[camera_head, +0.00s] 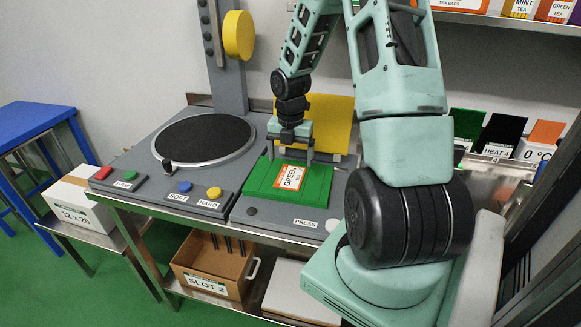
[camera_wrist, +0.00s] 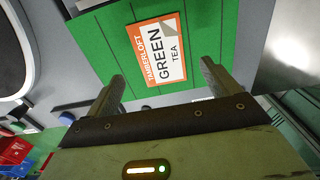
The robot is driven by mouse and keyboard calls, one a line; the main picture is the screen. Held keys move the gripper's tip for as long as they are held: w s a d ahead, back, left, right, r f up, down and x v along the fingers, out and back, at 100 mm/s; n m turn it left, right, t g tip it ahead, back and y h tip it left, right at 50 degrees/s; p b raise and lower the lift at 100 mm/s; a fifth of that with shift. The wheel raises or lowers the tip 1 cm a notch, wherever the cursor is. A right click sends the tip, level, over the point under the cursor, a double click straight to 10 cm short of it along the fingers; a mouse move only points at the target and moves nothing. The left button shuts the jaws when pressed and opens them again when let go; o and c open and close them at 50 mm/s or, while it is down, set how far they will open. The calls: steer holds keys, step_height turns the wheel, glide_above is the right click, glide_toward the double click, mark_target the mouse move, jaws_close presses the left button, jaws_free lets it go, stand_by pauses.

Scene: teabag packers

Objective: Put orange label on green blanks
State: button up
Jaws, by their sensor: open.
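The orange label (camera_head: 290,177), with a white panel reading GREEN TEA, lies flat on the green blanks (camera_head: 316,187) on the press. In the wrist view the orange label (camera_wrist: 158,52) lies between and beyond my fingertips, on the green blanks (camera_wrist: 215,25). My gripper (camera_head: 291,157) is open above the far part of the green blanks, and no object shows between its fingers. In the wrist view my gripper (camera_wrist: 160,75) shows both fingers spread apart. Whether the fingertips touch the green surface is not clear.
A yellow raised plate (camera_head: 328,120) stands behind the green blanks. A round black disc (camera_head: 204,137) and a yellow roller (camera_head: 239,35) are to the left. Buttons (camera_head: 185,187) line the front edge. A box marked SLOT 2 (camera_head: 208,282) sits on the shelf below.

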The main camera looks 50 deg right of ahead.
mark_target(290, 176)
step_height(290, 176, up, 8)
steer(key=f, duration=0.1)
steer(key=s+a+r+m, duration=0.1)
steer(key=a+r+m, duration=0.15)
steer(key=a, duration=1.05)
steer(key=s+a+r+m, duration=0.1)
steer(key=a+m, duration=0.3)
steer(key=a, duration=1)
steer(key=s+a+r+m, duration=0.1)
steer(key=s+a+m, duration=0.7)
steer(key=s+a, duration=0.6)
steer(key=shift+s+r+y, duration=0.15)
steer(key=shift+s+y, duration=0.15)
steer(key=shift+s, duration=0.35)
